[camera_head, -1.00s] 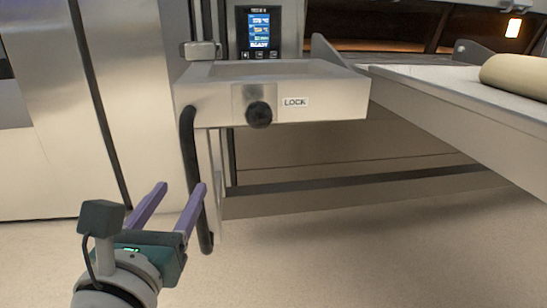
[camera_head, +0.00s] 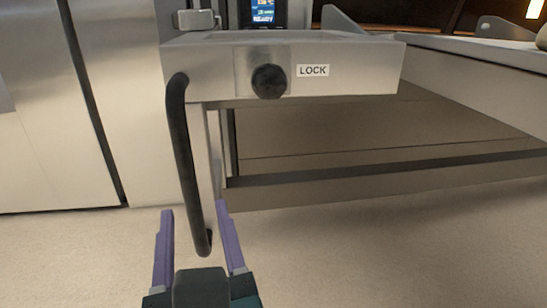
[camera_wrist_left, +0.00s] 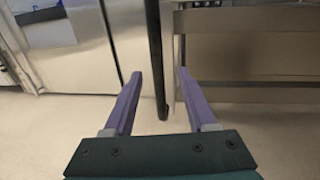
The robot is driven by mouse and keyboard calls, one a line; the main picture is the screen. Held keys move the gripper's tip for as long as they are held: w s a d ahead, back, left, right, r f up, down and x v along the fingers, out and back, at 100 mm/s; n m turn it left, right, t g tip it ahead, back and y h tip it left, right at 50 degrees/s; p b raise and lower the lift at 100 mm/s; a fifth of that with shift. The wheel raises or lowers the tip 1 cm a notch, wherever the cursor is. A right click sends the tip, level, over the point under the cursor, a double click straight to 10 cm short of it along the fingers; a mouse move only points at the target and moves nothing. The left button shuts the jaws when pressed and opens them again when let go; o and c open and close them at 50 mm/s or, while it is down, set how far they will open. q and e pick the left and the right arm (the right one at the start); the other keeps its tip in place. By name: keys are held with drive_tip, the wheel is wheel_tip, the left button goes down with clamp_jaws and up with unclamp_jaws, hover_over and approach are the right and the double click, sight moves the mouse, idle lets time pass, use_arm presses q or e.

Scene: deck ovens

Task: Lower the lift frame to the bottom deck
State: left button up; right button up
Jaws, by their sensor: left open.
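The lift frame (camera_head: 220,60) is a steel housing with a round black knob (camera_head: 269,81) and a LOCK label (camera_head: 313,70) on its front. A black bar handle (camera_head: 178,150) hangs down from its left side. My left gripper (camera_head: 195,212) is open, with purple fingers on either side of the handle's lower end in the head view. In the left wrist view the handle (camera_wrist_left: 157,60) stands between the fingers of the gripper (camera_wrist_left: 160,72), apart from both. Whether the handle is fully within finger reach is unclear. My right gripper is not in view.
A control screen (camera_head: 263,12) sits above the frame. A pale loading surface (camera_head: 480,50) extends at the right. Steel doors (camera_head: 60,110) stand at the left. A low steel base rail (camera_head: 400,170) runs behind. The floor (camera_head: 400,260) in front is clear.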

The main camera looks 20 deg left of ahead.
sight(189, 188)
use_arm(q)
drive_tip(key=w+a+b, duration=0.1)
drive_tip(key=w+a+f+b, duration=0.1)
drive_tip(key=shift+w+a+g+y, duration=0.2)
drive_tip(key=shift+a+g+y, duration=0.1)
drive_tip(key=shift+a+g, duration=0.1)
drive_tip(key=b+x, duration=0.2)
drive_tip(key=x, duration=0.2)
drive_tip(key=shift+w+r, duration=0.2)
drive_tip(key=shift+w, duration=0.1)
drive_tip(key=shift+w+a, duration=0.2)
drive_tip(key=shift+a, duration=0.05)
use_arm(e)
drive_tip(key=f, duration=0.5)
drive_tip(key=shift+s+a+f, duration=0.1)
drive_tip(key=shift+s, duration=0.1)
use_arm(q)
drive_tip(key=shift+c, duration=0.4)
clamp_jaws()
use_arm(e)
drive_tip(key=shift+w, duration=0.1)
